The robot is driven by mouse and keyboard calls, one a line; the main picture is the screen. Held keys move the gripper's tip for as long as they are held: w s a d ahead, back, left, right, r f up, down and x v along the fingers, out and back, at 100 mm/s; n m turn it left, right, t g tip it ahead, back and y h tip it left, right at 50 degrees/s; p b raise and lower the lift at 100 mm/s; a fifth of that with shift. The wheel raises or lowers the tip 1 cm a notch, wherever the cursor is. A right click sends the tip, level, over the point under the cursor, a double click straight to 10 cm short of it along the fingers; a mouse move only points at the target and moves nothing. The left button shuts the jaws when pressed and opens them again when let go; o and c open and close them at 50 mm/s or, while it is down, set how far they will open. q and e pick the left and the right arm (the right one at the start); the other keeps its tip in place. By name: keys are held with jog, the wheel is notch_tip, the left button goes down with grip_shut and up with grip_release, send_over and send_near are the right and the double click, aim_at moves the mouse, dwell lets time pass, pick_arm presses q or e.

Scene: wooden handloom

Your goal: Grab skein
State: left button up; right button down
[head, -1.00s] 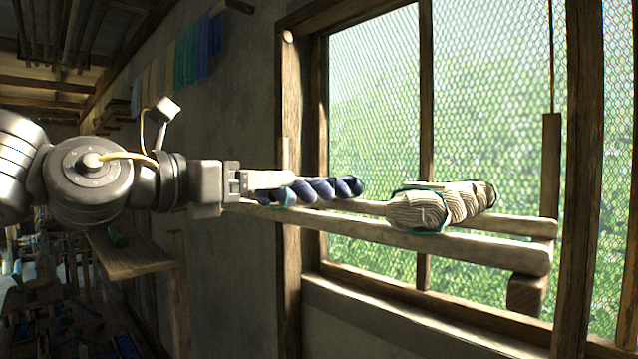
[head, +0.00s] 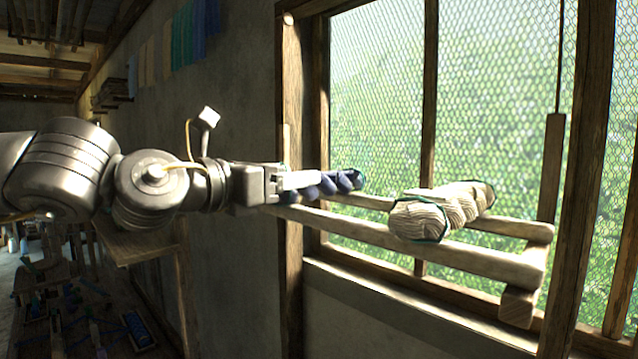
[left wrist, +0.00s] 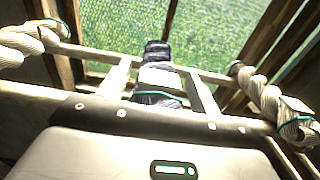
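A dark blue twisted skein (head: 345,180) lies across the two wooden rails of a rack by the window. In the left wrist view the skein (left wrist: 157,52) has a pale band around it and runs between my fingers. My left gripper (head: 318,180) reaches in from the left, level with the skein, and its near finger hides part of it. In the left wrist view my left gripper (left wrist: 160,82) is open, one finger on each side of the skein, with gaps showing. My right gripper is in neither view.
A cream skein (head: 440,212) with green ties lies on the rails to the right. The wrist view shows cream skeins on both sides (left wrist: 30,38) (left wrist: 275,105). The front rail (head: 490,262) runs below. A mesh window (head: 500,90) stands behind.

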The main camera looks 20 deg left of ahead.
pick_arm(q)
jog(key=shift+w, duration=0.1)
jog(key=c, duration=1)
jog(key=shift+r, duration=0.3)
notch_tip(320, 180, up, 2)
jog(key=shift+r+b, duration=0.1)
jog(key=shift+b, duration=0.5)
jog(key=s+r+b, duration=0.2)
jog(key=s+r, duration=0.1)
jog(key=s, duration=0.1)
jog(key=s+r+b, duration=0.2)
jog(key=s+r, duration=0.1)
jog(key=s, duration=0.2)
jog(key=s+r+b, duration=0.2)
jog(key=s+r, duration=0.2)
jog(key=s, duration=0.1)
jog(key=shift+a+r+b, duration=0.1)
jog(key=shift+a+b, duration=0.15)
jog(key=shift+b, duration=0.1)
